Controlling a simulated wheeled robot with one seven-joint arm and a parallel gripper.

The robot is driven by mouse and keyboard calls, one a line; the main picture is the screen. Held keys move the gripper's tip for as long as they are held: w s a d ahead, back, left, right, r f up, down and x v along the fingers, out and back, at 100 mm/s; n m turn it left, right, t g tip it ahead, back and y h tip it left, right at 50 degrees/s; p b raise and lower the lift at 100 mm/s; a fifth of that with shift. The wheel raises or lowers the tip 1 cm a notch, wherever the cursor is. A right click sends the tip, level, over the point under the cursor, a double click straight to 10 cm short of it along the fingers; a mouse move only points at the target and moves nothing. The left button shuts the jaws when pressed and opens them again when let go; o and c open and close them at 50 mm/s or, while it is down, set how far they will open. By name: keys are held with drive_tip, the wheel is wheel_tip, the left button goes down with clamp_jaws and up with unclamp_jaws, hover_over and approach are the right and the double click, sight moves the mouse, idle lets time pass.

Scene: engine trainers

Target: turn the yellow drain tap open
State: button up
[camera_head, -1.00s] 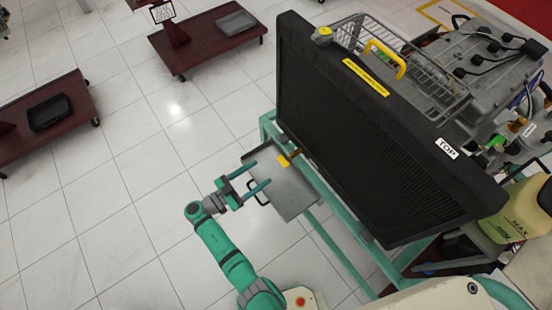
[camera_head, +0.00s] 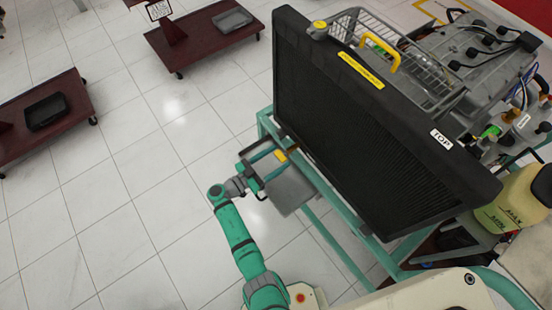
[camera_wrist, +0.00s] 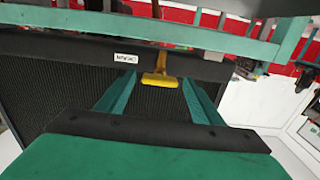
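The yellow drain tap (camera_head: 281,156) sits low beside the black radiator (camera_head: 370,130). In the wrist view the tap (camera_wrist: 160,79) shows as a yellow crossbar on a brass stem, next to a white label (camera_wrist: 125,58) that appears upside down. My gripper (camera_head: 276,156) is open, with its two green fingers reaching toward the tap. In the wrist view the tap's bar lies between the fingertips (camera_wrist: 158,77), with a gap on each side. I see no contact; the exact depth is hard to tell.
A grey tray (camera_head: 290,192) is below my gripper. A green frame (camera_head: 325,238) carries the radiator. The engine (camera_head: 460,65) stands behind it, with a yellowish tank (camera_head: 512,205) at right. Dark red carts (camera_head: 195,50) stand at upper left. The tiled floor at left is free.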

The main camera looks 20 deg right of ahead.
drive_tip(key=c, duration=0.9)
drive_tip(key=shift+o, duration=0.2)
drive_tip(key=shift+n, duration=0.4)
drive_tip(key=n, duration=0.3)
drive_tip(key=shift+n, duration=0.4)
drive_tip(key=n, duration=0.4)
drive_tip(key=shift+n, duration=0.3)
drive_tip(key=shift+f+n, duration=0.1)
drive_tip(key=shift+n, duration=4.2)
